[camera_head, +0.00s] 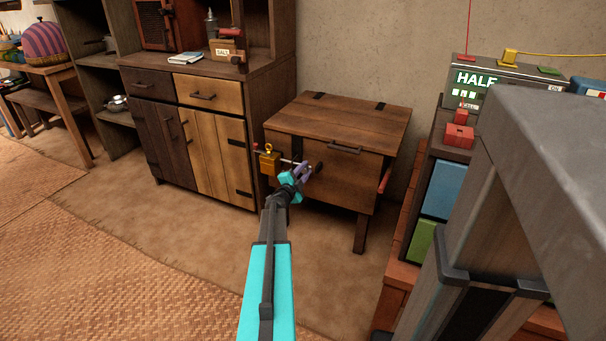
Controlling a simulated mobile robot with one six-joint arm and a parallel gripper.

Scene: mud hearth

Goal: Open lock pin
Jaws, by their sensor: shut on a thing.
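A low wooden chest (345,125) stands in the middle, with its lid down. A brass-coloured lock (268,159) is on the left of its front. A thin pale lock pin (286,161) runs from the lock to the right, towards my gripper. The fingers and wrist hide the exact contact. A dark round spot (319,167) shows on the chest just right of the fingers.
A wooden cabinet (215,145) stands close on the chest's left. A dark handle (344,148) is on the chest's front and a red handle (385,179) on its right side. A shelf unit with coloured blocks (445,188) is to the right. The floor in front is clear.

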